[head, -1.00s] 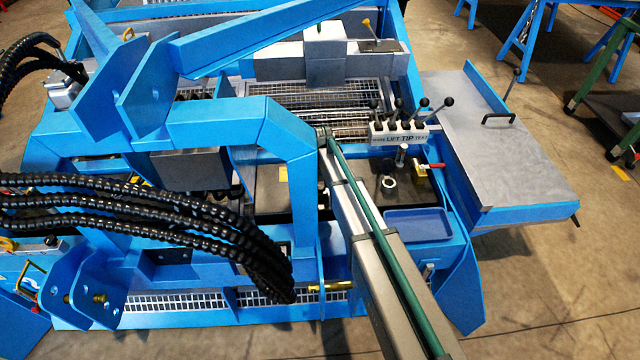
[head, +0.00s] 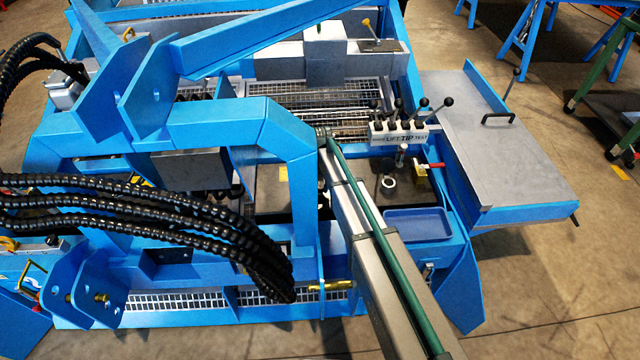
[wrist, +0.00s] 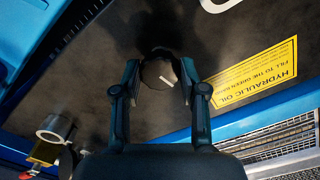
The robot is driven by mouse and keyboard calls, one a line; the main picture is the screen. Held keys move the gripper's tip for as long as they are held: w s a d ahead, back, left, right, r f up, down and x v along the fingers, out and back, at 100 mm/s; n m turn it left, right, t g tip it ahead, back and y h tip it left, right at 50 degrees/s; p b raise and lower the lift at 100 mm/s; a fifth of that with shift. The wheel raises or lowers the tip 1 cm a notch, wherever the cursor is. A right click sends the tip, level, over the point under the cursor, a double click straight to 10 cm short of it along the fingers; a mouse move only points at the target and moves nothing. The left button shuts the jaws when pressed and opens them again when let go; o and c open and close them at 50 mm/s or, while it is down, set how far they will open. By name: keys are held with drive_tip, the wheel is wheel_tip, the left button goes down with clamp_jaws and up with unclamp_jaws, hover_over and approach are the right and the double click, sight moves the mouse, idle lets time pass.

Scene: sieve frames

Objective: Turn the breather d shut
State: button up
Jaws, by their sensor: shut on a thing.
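In the wrist view, the breather (wrist: 158,73) is a dark round knob with a short white line on its face. The line slants from near the middle toward the lower right. My gripper (wrist: 160,84) has one finger on each side of the knob and is shut on it. The knob stands on a dark, worn tank top. In the head view, the breather and my gripper are hidden, and only my arm shows. No letter is visible on the knob.
A yellow hydraulic oil label (wrist: 245,78) lies right of the knob. A metal ring (wrist: 55,127) is at lower left. The head view shows a lever bank (head: 398,134), a red-handled yellow valve (head: 421,175) and a blue tray (head: 417,224). A thick blue frame (head: 215,122) stands left of my arm.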

sight(321, 185)
drive_tip(key=shift+m, duration=1.1)
drive_tip(key=o, duration=1.1)
drive_tip(key=shift+o, duration=0.2)
wheel_tip(321, 185, up, 12)
drive_tip(key=shift+d, duration=0.15)
